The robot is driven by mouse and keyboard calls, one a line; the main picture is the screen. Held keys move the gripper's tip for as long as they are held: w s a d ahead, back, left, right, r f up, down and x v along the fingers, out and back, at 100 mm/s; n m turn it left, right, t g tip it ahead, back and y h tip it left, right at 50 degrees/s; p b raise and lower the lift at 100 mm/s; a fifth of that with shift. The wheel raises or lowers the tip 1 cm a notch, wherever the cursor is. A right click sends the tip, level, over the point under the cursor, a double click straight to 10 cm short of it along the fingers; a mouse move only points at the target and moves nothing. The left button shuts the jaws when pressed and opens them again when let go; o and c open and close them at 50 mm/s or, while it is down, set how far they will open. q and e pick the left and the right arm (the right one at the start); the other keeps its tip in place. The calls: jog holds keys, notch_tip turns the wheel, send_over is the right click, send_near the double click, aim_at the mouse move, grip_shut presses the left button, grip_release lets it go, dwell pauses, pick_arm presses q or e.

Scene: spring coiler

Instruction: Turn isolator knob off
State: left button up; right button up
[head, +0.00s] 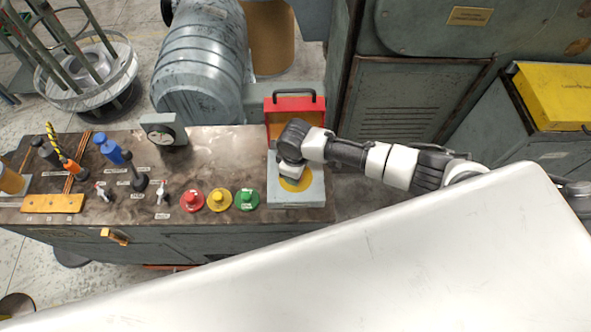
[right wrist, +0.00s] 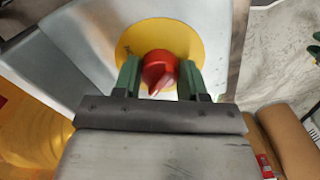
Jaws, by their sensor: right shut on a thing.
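The isolator knob (right wrist: 158,68) is red and sits on a round yellow plate (right wrist: 140,37) in the right wrist view. My right gripper (right wrist: 160,80) is shut on the knob, with one green finger on each side of it. The head view shows the grey isolator box (head: 312,193) at the right end of the bench, with part of the yellow disc (head: 297,184) visible. There my right gripper (head: 289,172) is over the disc and hides the knob. My left gripper is not in view.
A red panel with a black handle (head: 295,104) stands behind the box. Red (head: 192,200), yellow (head: 219,200) and green (head: 246,199) controls lie left of it. A gauge (head: 160,130) and several levers are farther left. A large pale surface (head: 400,260) fills the foreground.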

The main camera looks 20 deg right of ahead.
dwell(0.4)
jog(key=o, duration=0.9)
notch_tip(320, 180, up, 11)
jog(key=shift+f+b, duration=0.1)
jog(key=shift+b, duration=0.6)
